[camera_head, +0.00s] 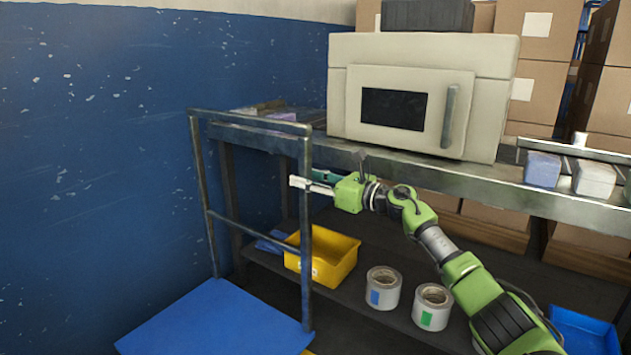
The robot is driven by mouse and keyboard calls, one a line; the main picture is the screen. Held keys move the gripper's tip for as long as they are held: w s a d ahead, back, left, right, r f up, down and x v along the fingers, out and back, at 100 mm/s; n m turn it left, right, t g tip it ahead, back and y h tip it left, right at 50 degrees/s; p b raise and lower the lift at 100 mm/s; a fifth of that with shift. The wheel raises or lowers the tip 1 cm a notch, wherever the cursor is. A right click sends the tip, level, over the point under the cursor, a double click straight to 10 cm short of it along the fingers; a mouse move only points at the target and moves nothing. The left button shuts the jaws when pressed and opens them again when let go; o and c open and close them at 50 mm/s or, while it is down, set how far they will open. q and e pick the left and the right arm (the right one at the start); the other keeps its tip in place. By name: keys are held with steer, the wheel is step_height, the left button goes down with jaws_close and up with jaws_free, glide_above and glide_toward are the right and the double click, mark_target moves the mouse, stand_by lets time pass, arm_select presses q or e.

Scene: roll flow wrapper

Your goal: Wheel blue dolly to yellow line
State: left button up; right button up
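The blue dolly (215,325) stands at the lower left, with a flat blue deck and a grey tubular handle frame (307,235) rising from it. My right gripper (303,178) is at the frame's right post, a little below its top bar. One pale finger crosses in front of the post; a darker finger ends beside or behind it. I cannot tell whether they press on the post. A small yellow patch (308,352) shows at the bottom edge by the deck; I cannot tell if it is the yellow line. My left gripper is not in view.
A blue wall (100,150) is at the left of the dolly. At the right, a metal bench (450,180) carries a beige machine (490,95). Its lower shelf holds a yellow bin (335,262) and two film rolls (383,288). A blue tray (580,332) is at lower right.

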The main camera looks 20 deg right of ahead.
steer(key=v, duration=1.2)
steer(key=shift+f, duration=0.1)
